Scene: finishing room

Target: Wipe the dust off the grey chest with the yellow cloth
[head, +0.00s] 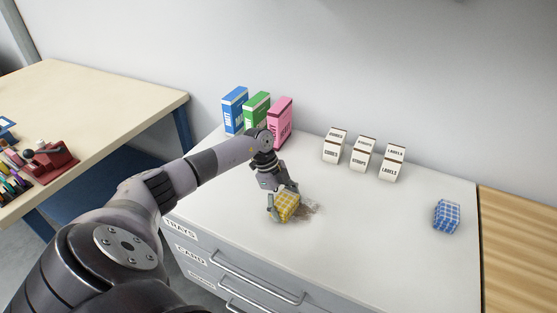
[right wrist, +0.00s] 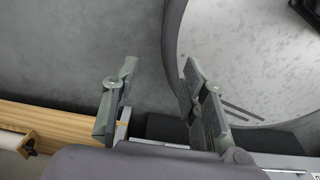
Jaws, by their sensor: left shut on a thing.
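The grey chest (head: 380,250) has a pale top and labelled drawers in its front. A brown dust patch (head: 308,211) lies on its top, towards the front left. My left gripper (head: 283,200) points down and is shut on the yellow checked cloth (head: 287,208). The cloth is bunched up at the left edge of the dust and hides part of it; I cannot tell how firmly it touches the top. My right gripper (right wrist: 160,66) shows only in the right wrist view, with its fingers apart and nothing between them, over the floor.
Blue (head: 234,110), green (head: 256,112) and pink (head: 281,122) boxes stand at the back left of the chest. Three small white boxes (head: 360,153) stand along the back. A blue checked cloth (head: 446,216) lies at the right. A workbench (head: 100,95) is at the left.

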